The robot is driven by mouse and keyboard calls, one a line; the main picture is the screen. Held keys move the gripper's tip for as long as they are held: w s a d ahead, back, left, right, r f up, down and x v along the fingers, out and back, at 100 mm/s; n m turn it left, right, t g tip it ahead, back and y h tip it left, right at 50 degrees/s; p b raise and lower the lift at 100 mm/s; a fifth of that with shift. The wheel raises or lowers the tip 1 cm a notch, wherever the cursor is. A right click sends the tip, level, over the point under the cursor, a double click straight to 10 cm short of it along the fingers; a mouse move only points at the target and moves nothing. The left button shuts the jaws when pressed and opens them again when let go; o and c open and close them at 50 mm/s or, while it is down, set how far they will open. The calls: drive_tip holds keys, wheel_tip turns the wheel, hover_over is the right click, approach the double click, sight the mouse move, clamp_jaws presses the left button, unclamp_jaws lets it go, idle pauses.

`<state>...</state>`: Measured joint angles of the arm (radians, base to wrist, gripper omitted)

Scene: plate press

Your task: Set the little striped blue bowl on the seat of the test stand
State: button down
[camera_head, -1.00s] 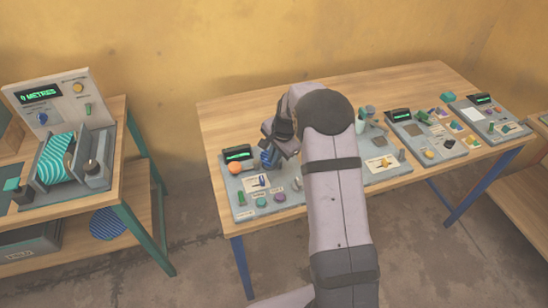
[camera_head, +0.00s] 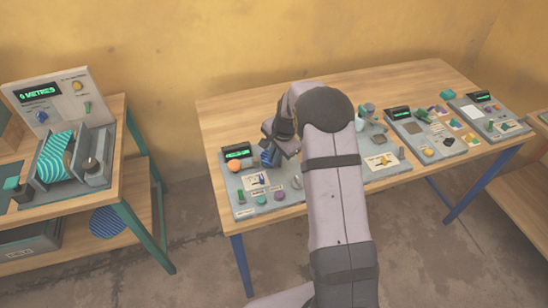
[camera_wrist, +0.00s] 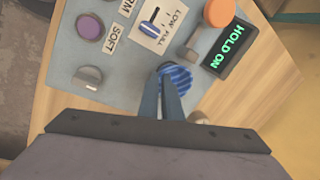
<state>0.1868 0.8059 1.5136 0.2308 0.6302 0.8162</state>
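The little striped blue bowl (camera_wrist: 180,76) is at my fingertips in the wrist view; a bit of blue (camera_head: 267,158) shows under my gripper in the head view. My gripper (camera_wrist: 162,75) has its two fingers close together, with the bowl's near edge at their tips; they look shut on its rim. The test stand (camera_wrist: 125,65) is a grey panel with an orange knob (camera_wrist: 218,12), a purple button (camera_wrist: 90,28), a slider (camera_wrist: 152,22) and a display (camera_wrist: 226,50) reading HOLD ON. The seat is hidden, and I cannot tell whether the bowl touches it.
Other grey control panels (camera_head: 427,138) stand farther right on the wooden table (camera_head: 300,92). At the left, a side table holds a machine with a teal striped roll (camera_head: 55,158) and a METRES display (camera_head: 38,93). A blue striped disc (camera_head: 107,221) is on its lower shelf.

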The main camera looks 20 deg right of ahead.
drive_tip(key=shift+w+r, duration=0.2)
drive_tip(key=shift+w, duration=0.05)
drive_tip(key=c, duration=1.9)
unclamp_jaws()
drive_tip(key=shift+f, duration=0.1)
drive_tip(key=shift+o, duration=0.2)
drive_tip(key=shift+s+d, duration=0.1)
drive_tip(key=shift+s, duration=0.05)
drive_tip(key=shift+r+b, duration=0.3)
drive_tip(key=shift+r, duration=0.05)
drive_tip(key=b+v, duration=0.1)
drive_tip(key=v, duration=0.5)
drive_tip(key=shift+r+b, duration=0.35)
drive_tip(key=shift+b, duration=0.05)
drive_tip(key=shift+a, duration=0.2)
